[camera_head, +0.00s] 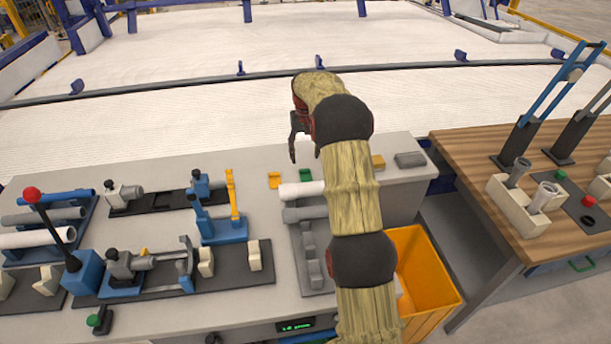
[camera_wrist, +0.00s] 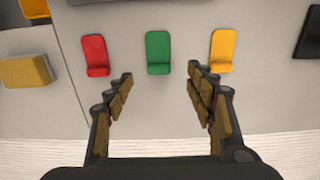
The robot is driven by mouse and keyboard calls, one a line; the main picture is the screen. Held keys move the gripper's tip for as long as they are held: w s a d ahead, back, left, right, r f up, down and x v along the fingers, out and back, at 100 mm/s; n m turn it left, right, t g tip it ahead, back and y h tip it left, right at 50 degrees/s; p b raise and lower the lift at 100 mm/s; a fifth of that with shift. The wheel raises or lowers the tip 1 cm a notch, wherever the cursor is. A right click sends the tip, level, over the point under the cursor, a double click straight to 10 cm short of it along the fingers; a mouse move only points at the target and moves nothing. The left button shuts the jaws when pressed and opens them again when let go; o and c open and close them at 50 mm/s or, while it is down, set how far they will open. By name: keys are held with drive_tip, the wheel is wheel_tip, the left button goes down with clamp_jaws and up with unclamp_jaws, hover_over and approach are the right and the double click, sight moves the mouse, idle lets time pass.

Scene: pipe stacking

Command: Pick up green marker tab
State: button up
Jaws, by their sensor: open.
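The green marker tab (camera_wrist: 158,52) lies on the light grey bench top in the wrist view, between a red tab (camera_wrist: 95,56) and a yellow tab (camera_wrist: 223,50). My gripper (camera_wrist: 160,82) is open and empty, its two fingers spread on either side below the green tab in the picture. The fingertips do not touch it. In the head view the green tab (camera_head: 306,175) shows just left of my arm, beside a yellow-orange tab (camera_head: 274,180). My gripper (camera_head: 293,155) is partly visible there above the bench's back part. The red tab is hidden behind my arm in that view.
White and grey pipes (camera_head: 303,189) lie in a rack just in front of the tabs. A yellow block (camera_head: 377,162) and a dark grey block (camera_head: 409,159) sit right of my arm. Clamp fixtures (camera_head: 218,228) fill the bench's left, and an orange bin (camera_head: 428,275) stands at right.

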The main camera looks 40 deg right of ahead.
sight(306, 174)
wheel_tip(306, 174, down, 8)
drive_tip(key=b, duration=0.4)
drive_tip(key=shift+d+f, duration=0.15)
drive_tip(key=shift+f, duration=0.05)
drive_tip(key=shift+c, duration=1.2)
drive_tip(key=c, duration=0.7)
drive_tip(key=shift+c, duration=0.5)
